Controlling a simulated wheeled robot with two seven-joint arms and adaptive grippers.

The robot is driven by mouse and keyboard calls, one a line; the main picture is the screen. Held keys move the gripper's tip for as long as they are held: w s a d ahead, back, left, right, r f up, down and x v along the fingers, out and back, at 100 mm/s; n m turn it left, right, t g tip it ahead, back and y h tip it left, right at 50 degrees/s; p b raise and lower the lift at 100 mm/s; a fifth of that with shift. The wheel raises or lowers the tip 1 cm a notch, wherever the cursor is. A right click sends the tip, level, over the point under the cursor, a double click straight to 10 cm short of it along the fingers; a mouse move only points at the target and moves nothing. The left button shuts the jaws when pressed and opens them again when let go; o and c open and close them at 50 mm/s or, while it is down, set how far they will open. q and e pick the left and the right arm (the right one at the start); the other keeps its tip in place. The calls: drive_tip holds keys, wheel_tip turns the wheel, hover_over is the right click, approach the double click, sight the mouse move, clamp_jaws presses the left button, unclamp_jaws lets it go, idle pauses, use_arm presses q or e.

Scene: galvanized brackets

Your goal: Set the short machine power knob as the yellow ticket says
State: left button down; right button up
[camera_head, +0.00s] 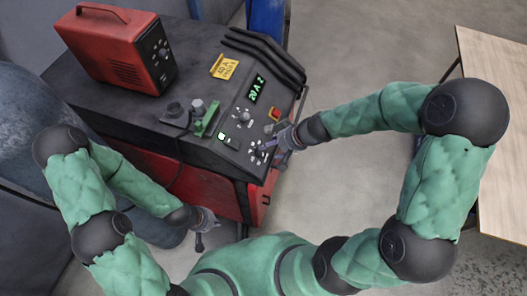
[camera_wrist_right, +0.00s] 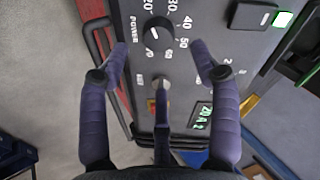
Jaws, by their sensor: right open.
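The low dark machine (camera_head: 205,100) has a slanted front panel. Its power knob (camera_wrist_right: 158,34) is black and round, with a white mark and a printed scale with "POWER" beside it. In the head view the power dial (camera_head: 258,153) is partly covered by my right gripper (camera_head: 277,146). My right gripper (camera_wrist_right: 158,47) is open, its fingers on either side of the knob; contact cannot be told. The yellow ticket (camera_head: 224,66) lies on the machine top; its writing seems to say 40 A, too small to be sure. My left gripper (camera_head: 203,226) hangs low, in front of the machine.
A green display (camera_head: 256,88) seems to read 20 A 2. A second dial (camera_head: 243,116), a lit green switch (camera_head: 229,142) and a red-yellow switch (camera_head: 274,114) are on the panel. A red box (camera_head: 115,50) stands on top. A wooden table (camera_head: 495,130) is at right.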

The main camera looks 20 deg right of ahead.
sight(263, 151)
drive_tip(key=b+x, duration=0.2)
drive_tip(key=x, duration=0.5)
drive_tip(key=shift+c, duration=0.3)
drive_tip(key=c, duration=1.1)
